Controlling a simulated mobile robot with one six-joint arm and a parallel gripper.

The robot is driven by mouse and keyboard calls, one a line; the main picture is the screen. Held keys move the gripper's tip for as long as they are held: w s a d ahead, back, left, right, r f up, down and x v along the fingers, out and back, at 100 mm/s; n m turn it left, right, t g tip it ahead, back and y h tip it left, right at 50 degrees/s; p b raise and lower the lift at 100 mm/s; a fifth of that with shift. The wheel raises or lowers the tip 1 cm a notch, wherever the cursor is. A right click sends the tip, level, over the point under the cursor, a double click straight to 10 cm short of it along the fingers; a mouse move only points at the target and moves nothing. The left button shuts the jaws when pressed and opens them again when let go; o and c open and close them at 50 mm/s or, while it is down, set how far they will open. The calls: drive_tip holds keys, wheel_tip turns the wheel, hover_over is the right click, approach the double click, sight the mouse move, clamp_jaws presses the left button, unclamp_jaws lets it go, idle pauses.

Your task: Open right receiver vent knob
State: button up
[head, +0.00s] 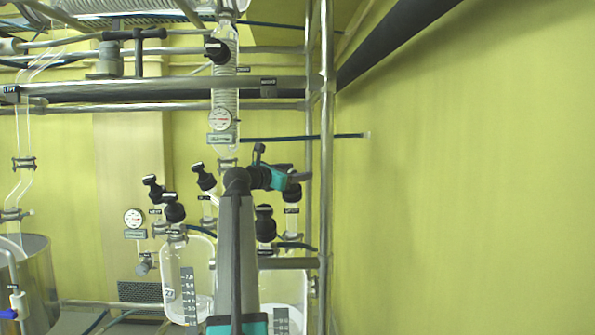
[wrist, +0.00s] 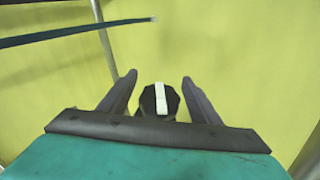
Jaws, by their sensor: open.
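In the wrist view a black knob (wrist: 174,101) with a white stripe across its top sits between the two fingers of my gripper (wrist: 158,79). The fingers are open, with a gap on each side of the knob. The stripe points roughly along the fingers. In the head view my gripper (head: 297,178) is at the upper right of my arm, just above a black knob (head: 292,194) on a glass neck. The right receiver (head: 288,289) is a glass vessel partly hidden behind my arm. Another black knob (head: 265,224) stands on it, nearer the camera.
The left receiver (head: 200,265) stands left of my arm, with several black knobs above it. A vertical steel post (head: 326,130) is close to the right of my gripper. A dark hose (head: 300,137) runs above it. The yellow-green wall (head: 460,180) lies beyond.

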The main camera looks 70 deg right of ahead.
drive_tip(key=shift+s+d, duration=0.1)
drive_tip(key=shift+d, duration=0.15)
drive_tip(key=shift+c, duration=0.4)
drive_tip(key=c, duration=1)
drive_tip(key=n+t+p, duration=0.1)
drive_tip(key=p, duration=0.1)
drive_tip(key=n+t+h+p, duration=0.1)
drive_tip(key=n+t+p, duration=0.1)
drive_tip(key=p, duration=0.1)
drive_tip(key=n+t+p, duration=0.1)
drive_tip(key=n+p, duration=0.1)
drive_tip(key=shift+w+r+t+h, duration=0.3)
drive_tip(key=shift+w+r+t, duration=0.05)
drive_tip(key=shift+w+t, duration=0.05)
drive_tip(key=n+t+p, duration=0.1)
drive_tip(key=p, duration=0.2)
drive_tip(key=n+t+p, duration=0.1)
drive_tip(key=p, duration=0.1)
drive_tip(key=shift+w+t+p, duration=0.3)
drive_tip(key=shift+p, duration=0.1)
drive_tip(key=shift+w+f+n+t+p, duration=0.2)
drive_tip(key=shift+n+t+p, duration=0.6)
drive_tip(key=shift+p, duration=0.4)
